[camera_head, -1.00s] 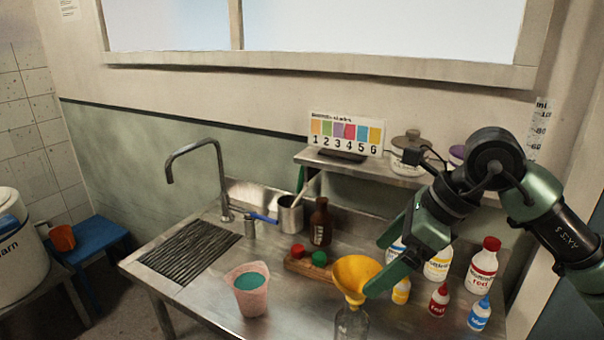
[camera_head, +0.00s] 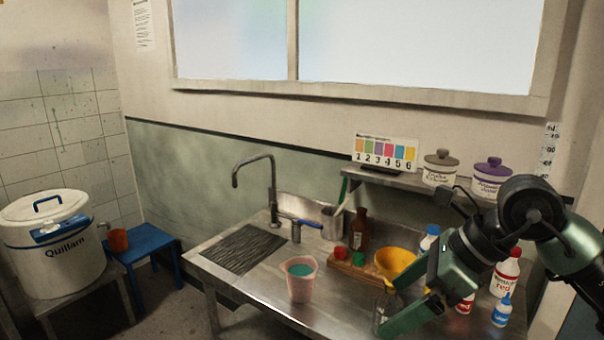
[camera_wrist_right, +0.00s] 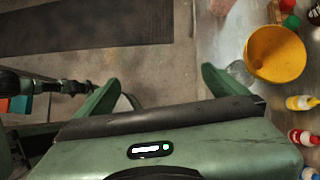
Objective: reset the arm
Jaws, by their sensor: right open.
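My right gripper (camera_head: 402,298) is at the lower right of the head view, over the front right part of the metal sink table (camera_head: 345,297). In the right wrist view its two green fingers (camera_wrist_right: 160,76) stand wide apart with nothing between them, and floor shows beyond. A yellow funnel (camera_head: 395,262) sits by the gripper, above a clear bottle (camera_head: 383,312) that the gripper partly hides. In the wrist view the funnel (camera_wrist_right: 275,53) is to the right of the right finger, apart from it. My left gripper does not show clearly in either view.
A pink beaker (camera_head: 299,287) of teal liquid stands left of the bottle. A brown bottle (camera_head: 360,232) and a metal cup (camera_head: 332,223) are behind. Red-labelled (camera_head: 506,272) and blue (camera_head: 502,312) bottles crowd the right. A white bucket (camera_head: 55,245) and blue stool (camera_head: 145,245) are at left.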

